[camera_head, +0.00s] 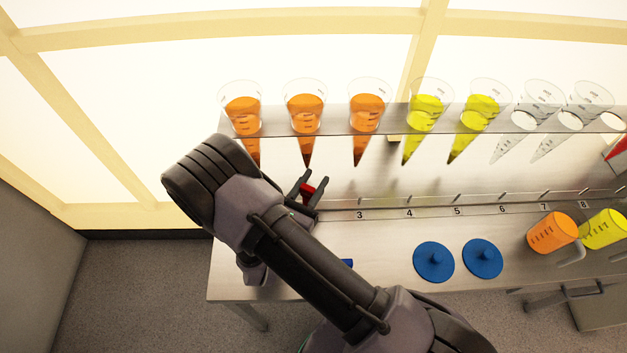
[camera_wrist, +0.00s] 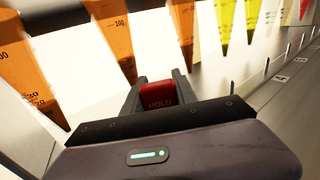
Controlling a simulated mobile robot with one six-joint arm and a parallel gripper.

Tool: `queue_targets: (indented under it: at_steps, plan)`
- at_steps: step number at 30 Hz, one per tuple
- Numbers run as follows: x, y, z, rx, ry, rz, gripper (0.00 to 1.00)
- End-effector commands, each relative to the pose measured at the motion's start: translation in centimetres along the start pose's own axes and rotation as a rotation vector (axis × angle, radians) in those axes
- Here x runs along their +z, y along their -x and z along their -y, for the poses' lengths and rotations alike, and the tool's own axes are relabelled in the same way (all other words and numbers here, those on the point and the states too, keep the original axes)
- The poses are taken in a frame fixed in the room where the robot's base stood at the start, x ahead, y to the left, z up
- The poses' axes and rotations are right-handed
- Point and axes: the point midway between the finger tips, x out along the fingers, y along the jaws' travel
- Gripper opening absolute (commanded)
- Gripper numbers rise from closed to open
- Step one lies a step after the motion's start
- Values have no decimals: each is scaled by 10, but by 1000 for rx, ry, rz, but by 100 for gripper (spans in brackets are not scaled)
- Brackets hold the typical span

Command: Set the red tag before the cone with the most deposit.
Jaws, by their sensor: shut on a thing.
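My gripper (camera_head: 308,187) is shut on the red tag (camera_head: 307,194) and holds it before the shelf, left of the number 3. In the wrist view the tag (camera_wrist: 160,94) sits between the fingers and reads "HOLD". Three orange cones (camera_head: 305,108) hang at the left of the rack, with dark deposit in their tips. Two yellow cones (camera_head: 425,112) follow; the right one (camera_head: 478,115) has a darker tip. Several clear cones (camera_head: 538,105) hang at the right. Which deposit is largest I cannot tell for sure. The wrist view shows orange cones (camera_wrist: 115,38) behind the tag.
A numbered strip (camera_head: 480,209) runs along the bench below the cones; my arm hides its left end. Two blue lids (camera_head: 433,262) lie on the bench. A red object (camera_head: 617,148) shows at the right edge.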

Motion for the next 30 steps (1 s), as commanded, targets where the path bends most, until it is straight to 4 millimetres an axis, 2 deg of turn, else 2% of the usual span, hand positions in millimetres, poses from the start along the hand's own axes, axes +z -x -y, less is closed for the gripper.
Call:
queue_targets:
  at_steps: [10, 11, 14, 24, 26, 30]
  plan:
    - [-4, 0, 0, 0, 0, 0, 0]
    - [-4, 0, 0, 0, 0, 0, 40]
    - [-4, 0, 0, 0, 0, 0, 59]
    - [-4, 4, -1, 2, 1, 0, 59]
    - [-3, 11, -1, 3, 1, -1, 59]
    - [0, 47, -2, 8, 1, 0, 59]
